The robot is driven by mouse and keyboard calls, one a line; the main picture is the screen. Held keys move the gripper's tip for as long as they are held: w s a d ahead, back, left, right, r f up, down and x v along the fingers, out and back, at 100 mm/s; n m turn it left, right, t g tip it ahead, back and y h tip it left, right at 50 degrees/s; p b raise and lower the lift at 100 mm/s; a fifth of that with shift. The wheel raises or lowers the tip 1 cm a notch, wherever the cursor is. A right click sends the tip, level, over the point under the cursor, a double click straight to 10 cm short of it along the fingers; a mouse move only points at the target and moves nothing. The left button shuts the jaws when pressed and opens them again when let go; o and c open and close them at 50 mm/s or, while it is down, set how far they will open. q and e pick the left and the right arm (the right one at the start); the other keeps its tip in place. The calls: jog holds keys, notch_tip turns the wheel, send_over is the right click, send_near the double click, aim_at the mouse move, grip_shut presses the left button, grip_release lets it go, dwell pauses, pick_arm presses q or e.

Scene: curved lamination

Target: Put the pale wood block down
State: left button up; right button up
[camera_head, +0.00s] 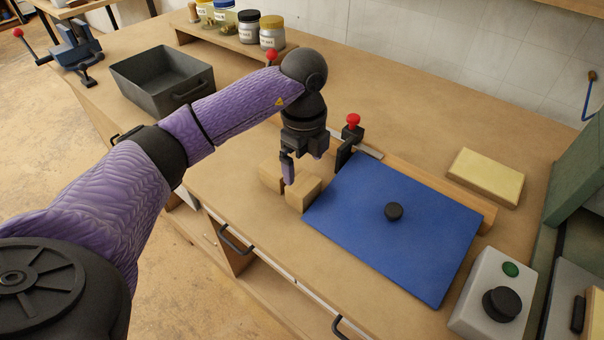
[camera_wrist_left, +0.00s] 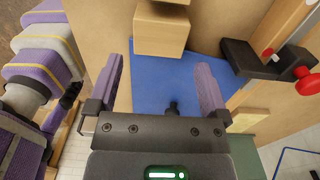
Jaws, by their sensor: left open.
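Two pale wood blocks sit by the left corner of the blue board (camera_head: 420,240) in the head view: a nearer one (camera_head: 306,196) and one behind it to the left (camera_head: 269,176). I cannot tell which one the task means. My left gripper (camera_head: 302,165) is over them, pointing down, with one finger in front of the blocks. In the left wrist view my left gripper (camera_wrist_left: 160,62) is open with nothing between its fingers. A pale block (camera_wrist_left: 160,32) lies just beyond the fingertips, apart from both; another is cut off behind it.
A black clamp with a red knob (camera_head: 352,121) stands close right of my gripper, by a wooden strip (camera_head: 430,179). A black knob (camera_head: 394,211) is on the board. A grey bin (camera_head: 150,70), cream block (camera_head: 486,177) and button box (camera_head: 493,296) stand around. Bench front-left is clear.

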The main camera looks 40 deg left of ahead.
aim_at(303, 183)
pick_arm(q)
notch_tip(303, 183, up, 5)
jog(key=shift+r+p, duration=0.1)
jog(key=shift+p, duration=0.45)
dwell(0.4)
dwell(0.5)
